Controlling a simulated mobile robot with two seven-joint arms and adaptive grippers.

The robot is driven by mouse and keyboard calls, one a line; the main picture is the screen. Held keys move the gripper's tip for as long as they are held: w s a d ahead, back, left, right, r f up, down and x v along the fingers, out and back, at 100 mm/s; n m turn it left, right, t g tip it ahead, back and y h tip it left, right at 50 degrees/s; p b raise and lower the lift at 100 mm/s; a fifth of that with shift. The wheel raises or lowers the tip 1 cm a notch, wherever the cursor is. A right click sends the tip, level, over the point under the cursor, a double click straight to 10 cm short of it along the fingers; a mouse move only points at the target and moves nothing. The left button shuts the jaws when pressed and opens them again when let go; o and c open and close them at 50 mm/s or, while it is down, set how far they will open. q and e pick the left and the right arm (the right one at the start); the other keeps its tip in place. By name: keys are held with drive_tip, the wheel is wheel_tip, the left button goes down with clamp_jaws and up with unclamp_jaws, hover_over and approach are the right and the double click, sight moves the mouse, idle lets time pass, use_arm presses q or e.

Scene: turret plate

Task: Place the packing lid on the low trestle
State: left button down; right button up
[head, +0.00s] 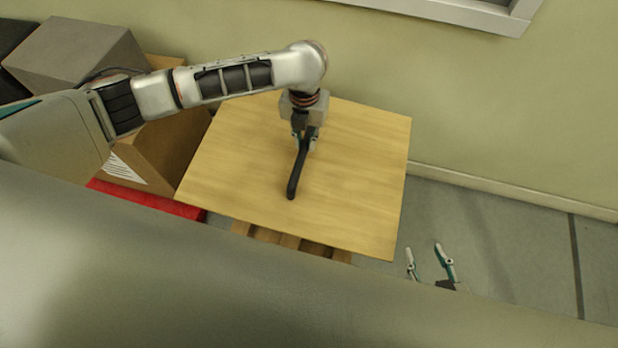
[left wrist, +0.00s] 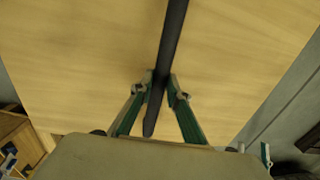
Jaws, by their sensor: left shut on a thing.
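The packing lid (head: 365,165) is a pale wooden panel with a black bar handle (head: 293,183) across its middle. My left gripper (head: 304,141) is above the lid and shut on this handle. In the left wrist view its fingers (left wrist: 161,88) press on both sides of the black bar, with the lid's wooden face (left wrist: 80,70) behind. The low trestle (head: 290,242) shows as brown wooden bars under the lid's near edge; the lid hides the rest. I cannot tell whether the lid touches it. My right gripper (head: 428,262) is open and empty, near the lid's lower right corner.
Cardboard boxes (head: 165,150), a grey box (head: 75,52) and a red object (head: 150,200) stand close on the left. A plain wall (head: 480,100) with a window frame (head: 470,12) is behind. The grey floor (head: 500,230) at right is clear.

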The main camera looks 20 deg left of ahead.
sight(303, 159)
use_arm(q)
drive_tip(key=shift+r, duration=0.4)
drive_tip(key=shift+s+r+p, duration=0.15)
drive_tip(key=shift+s+p, duration=0.15)
drive_tip(key=shift+p, duration=0.3)
drive_tip(key=shift+s+f+h+p, duration=0.2)
drive_tip(key=shift+s+p, duration=0.05)
drive_tip(key=shift+s, duration=0.25)
drive_tip(key=shift+s+f+h+p, duration=0.15)
drive_tip(key=shift+s+h+p, duration=0.1)
drive_tip(key=shift+s, duration=0.25)
drive_tip(key=f+b, duration=0.1)
drive_tip(key=f, duration=0.4)
drive_tip(key=shift+s+b, duration=0.2)
drive_tip(key=shift+b, duration=0.1)
wheel_tip(303, 159, down, 15)
drive_tip(key=b, duration=0.5)
drive_tip(key=shift+w, duration=0.25)
drive_tip(key=shift+r, duration=0.15)
drive_tip(key=c, duration=2)
unclamp_jaws()
drive_tip(key=shift+f, duration=0.3)
drive_tip(key=shift+c, duration=0.2)
drive_tip(key=shift+o, duration=0.6)
use_arm(e)
drive_tip(key=shift+w+a+f+y, duration=0.15)
drive_tip(key=shift+a+f+y, duration=0.15)
drive_tip(key=shift+a, duration=0.4)
